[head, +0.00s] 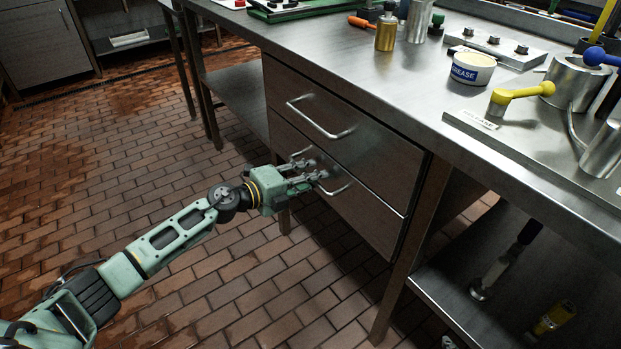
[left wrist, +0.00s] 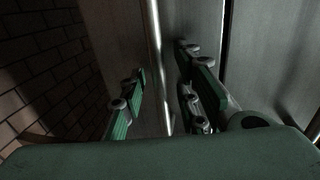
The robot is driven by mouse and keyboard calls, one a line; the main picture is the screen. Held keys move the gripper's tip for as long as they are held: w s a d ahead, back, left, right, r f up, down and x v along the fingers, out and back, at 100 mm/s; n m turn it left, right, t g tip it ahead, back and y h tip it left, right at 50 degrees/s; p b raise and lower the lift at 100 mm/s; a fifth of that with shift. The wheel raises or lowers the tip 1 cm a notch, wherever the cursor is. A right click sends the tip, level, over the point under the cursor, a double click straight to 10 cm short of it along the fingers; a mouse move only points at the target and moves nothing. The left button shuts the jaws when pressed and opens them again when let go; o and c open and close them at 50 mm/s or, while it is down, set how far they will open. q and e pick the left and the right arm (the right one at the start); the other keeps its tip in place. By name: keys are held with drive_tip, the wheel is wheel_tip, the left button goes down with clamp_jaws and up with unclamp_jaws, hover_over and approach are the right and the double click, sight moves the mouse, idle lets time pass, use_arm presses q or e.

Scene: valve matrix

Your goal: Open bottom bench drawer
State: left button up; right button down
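The bench (head: 400,90) has two grey drawers one above the other, both looking shut. The bottom drawer (head: 365,205) has a bar handle (head: 338,188), partly hidden by my left gripper (head: 316,169) in the head view. In the left wrist view the handle (left wrist: 155,35) runs upright between the two green fingers of the left gripper (left wrist: 161,65). The fingers are apart, with visible gaps to the bar. The drawer front (left wrist: 198,22) lies just beyond the fingertips. My right gripper is not in view.
The top drawer's handle (head: 318,118) sticks out above my left gripper. A bench leg (head: 410,250) stands right of the drawers, with a lower shelf (head: 520,300) beyond it. The brick floor (head: 240,285) in front is clear.

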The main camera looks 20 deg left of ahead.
use_arm(q)
drive_tip(key=shift+c, duration=0.5)
clamp_jaws()
